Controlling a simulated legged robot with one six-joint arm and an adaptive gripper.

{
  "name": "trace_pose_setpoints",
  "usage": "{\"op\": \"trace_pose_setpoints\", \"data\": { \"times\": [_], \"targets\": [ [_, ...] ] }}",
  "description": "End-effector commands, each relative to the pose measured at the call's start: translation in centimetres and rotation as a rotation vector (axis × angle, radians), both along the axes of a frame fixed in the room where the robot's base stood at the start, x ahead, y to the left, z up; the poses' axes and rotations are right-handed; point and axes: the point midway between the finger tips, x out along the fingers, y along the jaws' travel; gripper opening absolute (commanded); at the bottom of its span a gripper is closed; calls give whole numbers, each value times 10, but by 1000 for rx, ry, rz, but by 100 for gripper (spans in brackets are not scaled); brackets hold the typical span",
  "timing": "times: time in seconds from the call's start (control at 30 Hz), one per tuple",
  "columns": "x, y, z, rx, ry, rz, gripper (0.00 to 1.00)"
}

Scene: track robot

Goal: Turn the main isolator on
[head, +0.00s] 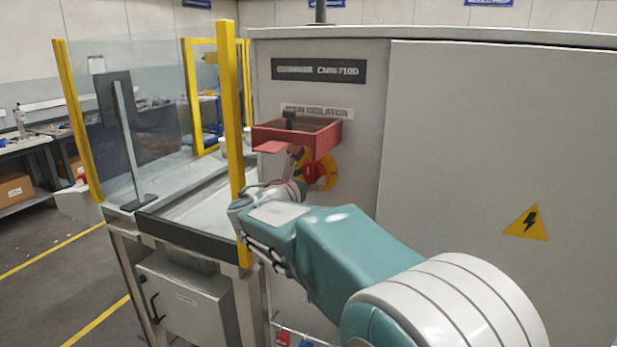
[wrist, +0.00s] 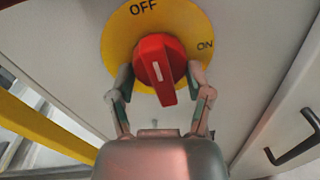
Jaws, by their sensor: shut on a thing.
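The main isolator is a red rotary knob (wrist: 160,68) on a round yellow plate (wrist: 188,22) marked OFF at the top and ON at the right in the wrist view. The knob's raised bar runs nearly upright, its upper end towards OFF. My gripper (wrist: 161,78) has one finger on each side of the knob and is shut on it. In the head view the knob (head: 314,172) sits on the grey cabinet front, with the yellow plate (head: 331,166) partly hidden behind my gripper and a red box.
A yellow post (head: 232,110) and glass guard (head: 135,90) stand left. A black handle (wrist: 292,150) shows at lower right in the wrist view.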

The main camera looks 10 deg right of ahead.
Motion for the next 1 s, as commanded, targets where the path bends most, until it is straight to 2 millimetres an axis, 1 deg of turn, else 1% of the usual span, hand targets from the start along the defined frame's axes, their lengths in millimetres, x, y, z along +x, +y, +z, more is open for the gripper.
{"op": "trace_pose_setpoints", "data": {
  "times": [0.3, 0.6, 0.63, 0.67, 0.7, 1.0],
  "targets": [
    [1, 3, 2, 98, -73, 7, 18],
    [1, 3, 2, 106, -80, 8, 18],
    [1, 3, 2, 106, -80, 8, 79],
    [1, 3, 2, 106, -80, 8, 92],
    [1, 3, 2, 106, -79, 7, 100],
    [1, 2, 1, 105, -78, 4, 100]
  ]
}}
